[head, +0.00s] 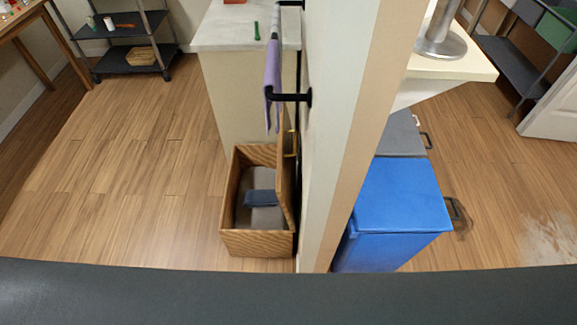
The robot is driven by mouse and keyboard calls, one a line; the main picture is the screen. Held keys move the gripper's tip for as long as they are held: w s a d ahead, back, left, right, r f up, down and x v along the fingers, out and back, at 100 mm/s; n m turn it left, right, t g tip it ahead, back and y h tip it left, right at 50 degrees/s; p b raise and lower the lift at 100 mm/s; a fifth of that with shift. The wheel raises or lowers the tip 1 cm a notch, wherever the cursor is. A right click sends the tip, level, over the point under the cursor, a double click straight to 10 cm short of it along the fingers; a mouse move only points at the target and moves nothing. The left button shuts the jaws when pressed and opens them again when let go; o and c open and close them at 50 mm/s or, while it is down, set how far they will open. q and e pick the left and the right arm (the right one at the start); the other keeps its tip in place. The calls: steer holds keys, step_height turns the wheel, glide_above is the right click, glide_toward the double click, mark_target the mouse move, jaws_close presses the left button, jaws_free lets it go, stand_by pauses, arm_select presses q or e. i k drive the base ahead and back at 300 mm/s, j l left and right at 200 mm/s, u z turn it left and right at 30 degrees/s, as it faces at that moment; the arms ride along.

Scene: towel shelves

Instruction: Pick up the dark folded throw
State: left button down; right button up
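The basket's lid (285,180) stands raised on the right side, next to the wall. Neither of my grippers shows in the head view.
A wall end (340,130) divides the view just right of the basket. A purple towel (271,80) hangs on a black rail above it. A counter (225,30) stands behind the basket. Blue bin (400,195) stands right of the wall. Floor at left is clear.

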mark_target(263, 197)
steer(key=i+j, duration=0.2)
steer(key=j, duration=0.2)
steer(key=i+j, duration=0.2)
steer(key=j, duration=0.2)
steer(key=i+j, duration=0.25)
steer(key=j, duration=0.15)
steer(key=i+j, duration=0.2)
steer(key=j, duration=0.2)
steer(key=z, duration=1.65)
